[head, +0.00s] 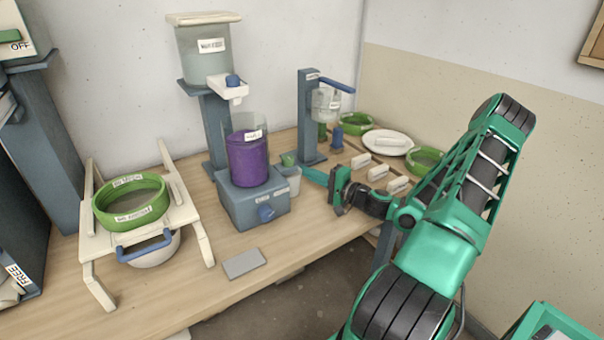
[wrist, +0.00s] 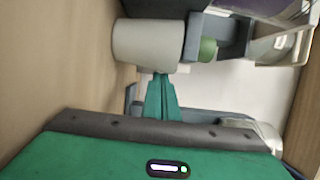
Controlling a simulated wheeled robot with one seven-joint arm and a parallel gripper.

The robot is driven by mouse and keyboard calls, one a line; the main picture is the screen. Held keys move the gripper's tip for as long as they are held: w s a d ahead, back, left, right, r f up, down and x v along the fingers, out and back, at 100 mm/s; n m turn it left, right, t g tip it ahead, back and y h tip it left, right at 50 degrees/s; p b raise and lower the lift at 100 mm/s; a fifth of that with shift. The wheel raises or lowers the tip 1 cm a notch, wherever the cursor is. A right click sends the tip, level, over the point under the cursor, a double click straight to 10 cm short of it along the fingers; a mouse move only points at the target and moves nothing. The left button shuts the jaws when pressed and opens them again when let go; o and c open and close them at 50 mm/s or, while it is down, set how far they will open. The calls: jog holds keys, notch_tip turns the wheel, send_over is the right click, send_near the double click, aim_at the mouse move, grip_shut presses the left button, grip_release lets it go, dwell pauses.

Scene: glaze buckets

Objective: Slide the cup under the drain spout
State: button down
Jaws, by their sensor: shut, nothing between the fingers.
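The pale grey cup (head: 291,183) stands upright on the table, against the right side of the blue-grey base under the purple-filled tank (head: 249,160). The green drain spout (head: 287,160) shows at the cup's rim in the head view. In the wrist view, turned sideways, the spout (wrist: 208,49) lies just past the mouth end of the cup (wrist: 147,46); I cannot tell whether it is centred over it. My gripper (head: 306,171) is shut and empty, its fingertips at the cup's right side. In the wrist view the fingertips (wrist: 160,77) meet or nearly meet the cup wall.
A stand with a small clear vessel (head: 326,103) rises behind my gripper. Several labelled blocks (head: 378,172), a white plate (head: 388,142) and green rings (head: 357,123) lie to the right. A wooden rack with a green sieve (head: 131,203) stands at left. A grey slab (head: 244,263) lies in front.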

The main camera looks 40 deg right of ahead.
dwell(0.3)
jog(key=shift+d, duration=0.15)
jog(key=d, duration=0.3)
jog(key=shift+w+d, duration=0.15)
jog(key=shift+d, duration=0.2)
jog(key=v, duration=2)
